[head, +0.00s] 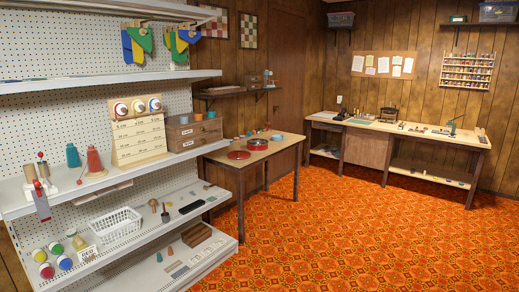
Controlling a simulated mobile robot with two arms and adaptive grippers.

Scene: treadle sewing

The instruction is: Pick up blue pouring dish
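I cannot pick out the blue pouring dish with certainty. A small blue item (277,137) lies at the back right of the small wooden table, too small to tell its shape. A small teal cup-like item (211,114) sits on top of the wooden drawer box (195,134) on the shelf. Neither of my grippers shows in the head view.
White pegboard shelves (120,82) fill the left side, with a white basket (110,226) low down. The small table (227,157) holds a red round pan (257,144). A long workbench (415,131) stands at the back right. The orange patterned floor (340,235) is clear.

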